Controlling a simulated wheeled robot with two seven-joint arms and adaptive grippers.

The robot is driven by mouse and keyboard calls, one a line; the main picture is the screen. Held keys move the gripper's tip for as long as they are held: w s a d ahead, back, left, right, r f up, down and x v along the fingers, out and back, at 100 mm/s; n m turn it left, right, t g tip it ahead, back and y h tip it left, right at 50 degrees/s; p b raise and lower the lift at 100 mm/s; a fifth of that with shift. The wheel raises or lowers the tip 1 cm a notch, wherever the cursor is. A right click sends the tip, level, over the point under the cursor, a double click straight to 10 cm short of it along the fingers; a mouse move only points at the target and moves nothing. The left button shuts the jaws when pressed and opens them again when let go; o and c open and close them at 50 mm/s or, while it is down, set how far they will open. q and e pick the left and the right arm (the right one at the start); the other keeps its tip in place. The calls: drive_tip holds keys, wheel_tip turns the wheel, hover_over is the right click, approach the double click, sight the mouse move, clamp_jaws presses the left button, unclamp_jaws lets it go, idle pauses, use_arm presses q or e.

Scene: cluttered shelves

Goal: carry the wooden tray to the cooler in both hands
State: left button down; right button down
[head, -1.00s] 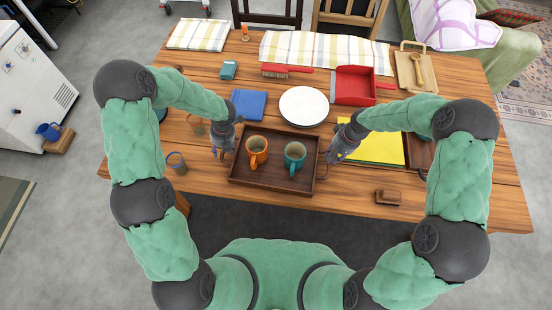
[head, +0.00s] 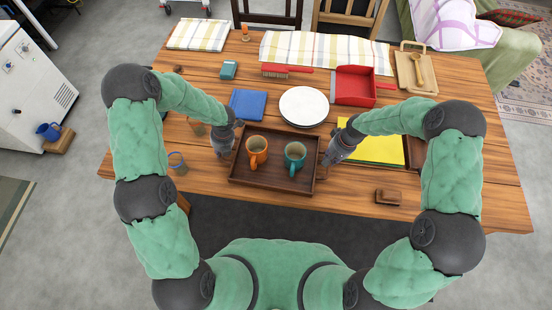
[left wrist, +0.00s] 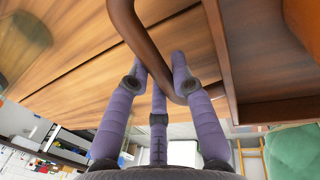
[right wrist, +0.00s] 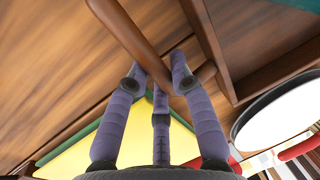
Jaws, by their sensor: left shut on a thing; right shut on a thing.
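The wooden tray (head: 268,188) is dark brown and rectangular, and sits at the near edge of the table. An orange mug (head: 257,145) and a teal mug (head: 295,155) stand upright in it. My left gripper (head: 227,155) is at the tray's left end, shut on a curved handle that also shows in the left wrist view (left wrist: 128,28). My right gripper (head: 328,160) is at the right end, shut on the other handle, seen in the right wrist view (right wrist: 122,28). I cannot surely identify a cooler.
A white plate (head: 303,105) lies just behind the tray, and a blue book (head: 248,104) behind its left part. A yellow sheet (head: 377,150) lies to the right. A glass (head: 177,162) stands left. A white appliance (head: 30,75) stands on the floor at far left.

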use_arm(q)
drive_tip(key=shift+w+r, duration=0.1)
drive_tip(key=shift+r, duration=0.05)
use_arm(e)
drive_tip(key=shift+r, duration=0.15)
